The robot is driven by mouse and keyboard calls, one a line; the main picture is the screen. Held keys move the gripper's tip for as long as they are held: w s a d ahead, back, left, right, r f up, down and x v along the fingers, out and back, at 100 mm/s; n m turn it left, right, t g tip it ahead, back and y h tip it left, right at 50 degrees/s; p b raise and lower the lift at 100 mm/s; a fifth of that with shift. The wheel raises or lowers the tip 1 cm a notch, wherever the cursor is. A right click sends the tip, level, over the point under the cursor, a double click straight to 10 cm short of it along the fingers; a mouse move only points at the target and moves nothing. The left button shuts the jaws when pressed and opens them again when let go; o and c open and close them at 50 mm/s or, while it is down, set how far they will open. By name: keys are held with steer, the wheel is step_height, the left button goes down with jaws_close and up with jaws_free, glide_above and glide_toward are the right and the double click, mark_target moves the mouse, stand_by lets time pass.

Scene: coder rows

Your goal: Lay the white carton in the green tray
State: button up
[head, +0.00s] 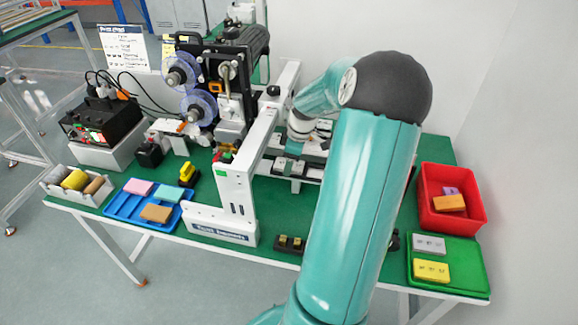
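The green tray (463,254) sits at the right end of the green table, in front of a red bin. A pale grey carton (429,245) with dark marks lies in it, behind a yellow carton (431,270). I cannot tell whether the pale grey one is the white carton; no plainly white carton shows elsewhere. My arm rises through the middle and bends down to a wrist over the machine's rails. The gripper end is small and blends with the rails, so its fingers and any held thing cannot be made out.
The red bin (478,215) holds an orange and a purple block. A labelling machine (233,180) with reels fills the middle left. A blue tray (122,205) holds several coloured blocks. A black control box (100,122) stands at the far left. A white wall is on the right.

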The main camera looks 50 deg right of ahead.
steer(key=shift+c, duration=0.4)
steer(key=c, duration=0.6)
steer(key=shift+r, duration=2.55)
steer(key=shift+c, duration=0.2)
